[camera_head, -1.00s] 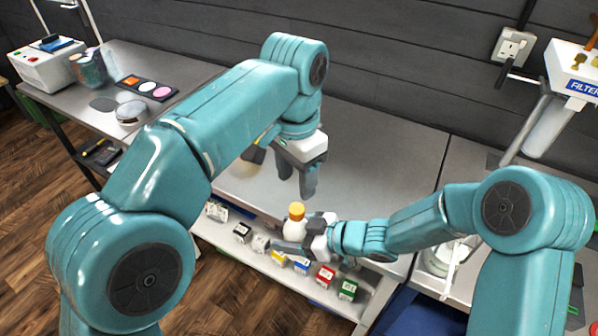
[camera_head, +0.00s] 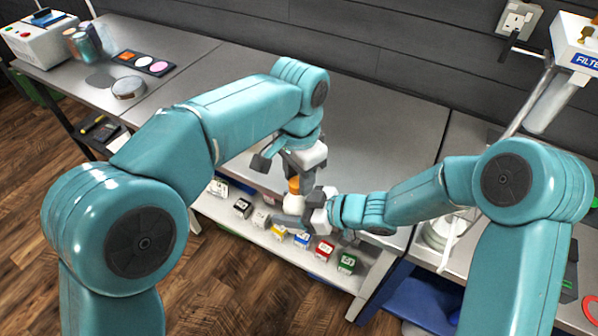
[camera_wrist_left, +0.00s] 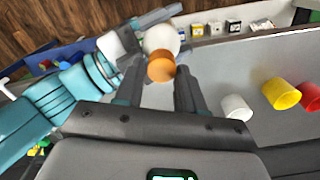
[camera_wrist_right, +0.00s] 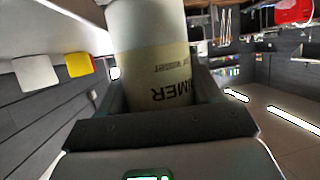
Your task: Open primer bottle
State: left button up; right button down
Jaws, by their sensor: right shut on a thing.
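The primer bottle (camera_head: 293,205) is white with an orange cap (camera_head: 294,185). It stands upright in my right gripper (camera_head: 295,216), which is shut on its body above the front edge of the bench. The right wrist view shows the bottle's label (camera_wrist_right: 165,75) upside down between the fingers. My left gripper (camera_head: 289,174) points down directly over the bottle. In the left wrist view the orange cap (camera_wrist_left: 161,68) lies between the open fingertips, which seem slightly apart from it. The cap is on the bottle.
A shelf (camera_head: 262,229) below the bench front holds several small coloured boxes. White, yellow and red cups (camera_wrist_left: 281,94) stand on the bench in the left wrist view. A filter device (camera_head: 575,50) stands at the right. The bench behind the grippers is mostly clear.

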pick_arm(q)
jog(key=shift+d, duration=0.1)
grip_shut()
jog(key=n, duration=1.3)
jog(key=shift+w, duration=0.1)
jog(key=shift+a, duration=0.2)
jog(key=shift+r, duration=0.15)
jog(key=shift+r, duration=1)
